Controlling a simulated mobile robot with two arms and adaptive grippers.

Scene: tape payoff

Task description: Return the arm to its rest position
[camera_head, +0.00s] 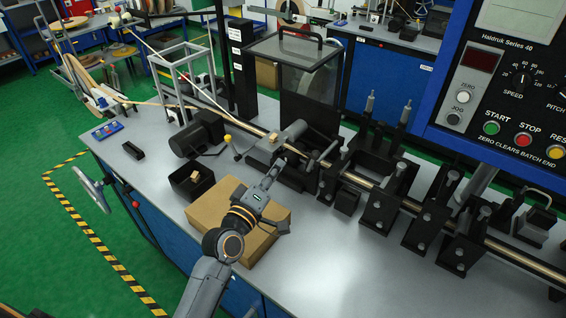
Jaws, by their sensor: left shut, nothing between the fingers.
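My left arm reaches up from the bottom of the head view, over a cardboard box (209,207) on the grey bench (318,268). My left gripper (279,164) is shut and empty. Its fingertips point up and to the right, beside the grey cylinder and black blocks of the tape machine (292,135). I cannot tell whether the fingertips touch the machine. My right gripper is not in view.
A small black bin (191,187) with a tan piece in it stands left of the box. A control panel (510,85) with start and stop buttons fills the upper right. Black roller stands line the tape path to the right. The front middle of the bench is clear.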

